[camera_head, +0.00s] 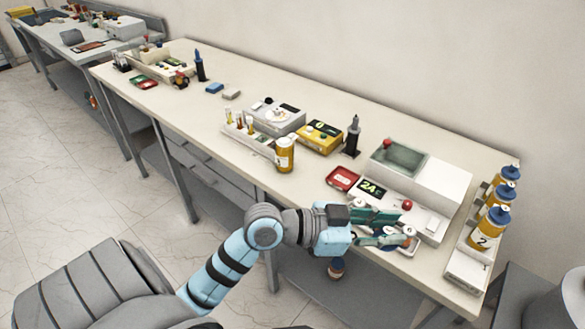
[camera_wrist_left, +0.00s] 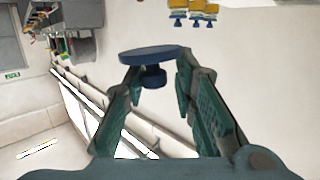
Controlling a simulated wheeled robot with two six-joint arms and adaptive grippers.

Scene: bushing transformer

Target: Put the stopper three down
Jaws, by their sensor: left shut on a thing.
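My left gripper (camera_head: 408,229) is over the front edge of the bench, in front of the white device. In the left wrist view, a blue stopper (camera_wrist_left: 150,54) with a wide round disc and a short knob is between the fingertips of the left gripper (camera_wrist_left: 158,75). The gripper is shut on it. No number on this stopper is readable. In the head view the fingers mostly hide it. Several yellow bottles with blue stoppers (camera_head: 497,216) stand in a row at the right end. My right gripper is in neither view.
A yellow bottle (camera_head: 285,155) without a blue stopper stands near the bench's front edge. A white device (camera_head: 440,180), a red tray (camera_head: 342,178) and a dark upright tool (camera_head: 352,136) are nearby. A test-tube rack (camera_head: 246,135) stands further left.

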